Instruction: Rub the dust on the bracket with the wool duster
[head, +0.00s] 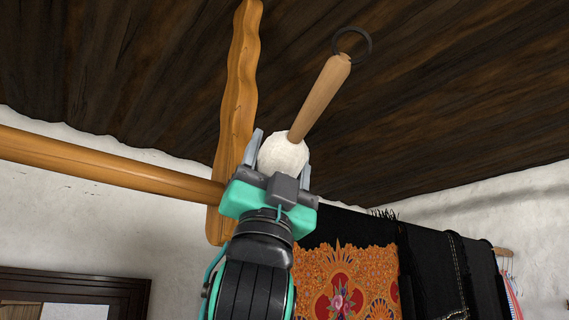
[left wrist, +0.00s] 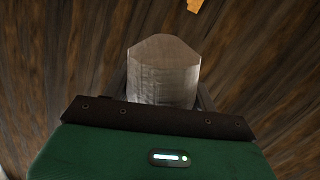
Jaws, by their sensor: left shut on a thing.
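The wool duster has a round white wool head (head: 284,155) and a wooden handle (head: 322,95) that ends in a dark ring. My left gripper (head: 279,158) is shut on the wool head, and the handle points up and to the right. In the left wrist view a pale blocky shape (left wrist: 164,72) fills the space between the fingers. The wavy wooden bracket (head: 238,85) hangs from the ceiling just left of and behind the gripper. I cannot tell whether the duster touches it. I cannot make out dust on it. My right gripper is not in view.
A wooden pole (head: 105,163) runs from the left to the bracket. A dark plank ceiling (head: 450,80) lies above. Dark cloths (head: 428,270) and an orange patterned cloth (head: 345,282) hang at lower right. A dark frame (head: 75,285) is at lower left.

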